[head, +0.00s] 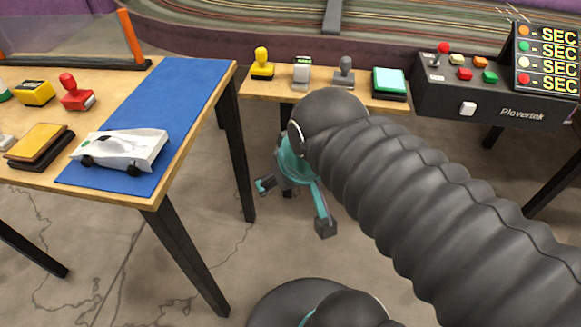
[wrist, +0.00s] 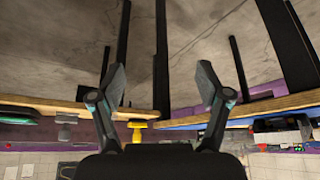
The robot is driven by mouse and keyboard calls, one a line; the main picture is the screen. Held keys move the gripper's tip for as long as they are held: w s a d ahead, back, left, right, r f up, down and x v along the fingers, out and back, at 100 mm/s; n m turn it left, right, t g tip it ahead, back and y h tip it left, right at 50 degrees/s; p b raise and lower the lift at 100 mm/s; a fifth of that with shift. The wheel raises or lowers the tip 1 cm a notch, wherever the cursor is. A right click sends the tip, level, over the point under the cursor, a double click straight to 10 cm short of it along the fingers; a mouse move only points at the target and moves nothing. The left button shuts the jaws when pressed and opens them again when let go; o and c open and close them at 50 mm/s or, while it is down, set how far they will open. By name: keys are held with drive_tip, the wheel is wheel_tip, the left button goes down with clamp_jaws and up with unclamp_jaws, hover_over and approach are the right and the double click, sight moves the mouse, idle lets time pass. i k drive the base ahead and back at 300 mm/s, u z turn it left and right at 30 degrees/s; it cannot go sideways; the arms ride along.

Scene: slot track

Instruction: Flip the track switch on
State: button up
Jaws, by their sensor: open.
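I cannot tell whether the switch is on or off. My gripper (head: 295,207) is open and empty, hanging low in front of the back table, left of and below the box. In the wrist view, its two fingers (wrist: 162,80) are spread with nothing between them.
The left table has a blue mat (head: 200,95) with a white car (head: 122,150), plus stamps and ink pads. On the back table, stamps and a teal pad (head: 389,82) stand left of the box. The floor between the tables is open.

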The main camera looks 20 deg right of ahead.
sight(443, 47)
drive_tip(key=z, duration=1.65)
drive_tip(key=k, duration=0.45)
drive_tip(key=z, duration=0.65)
drive_tip(key=k, duration=0.9)
drive_tip(key=u, duration=0.4)
drive_tip(key=i, duration=0.8)
drive_tip(key=u, duration=0.15)
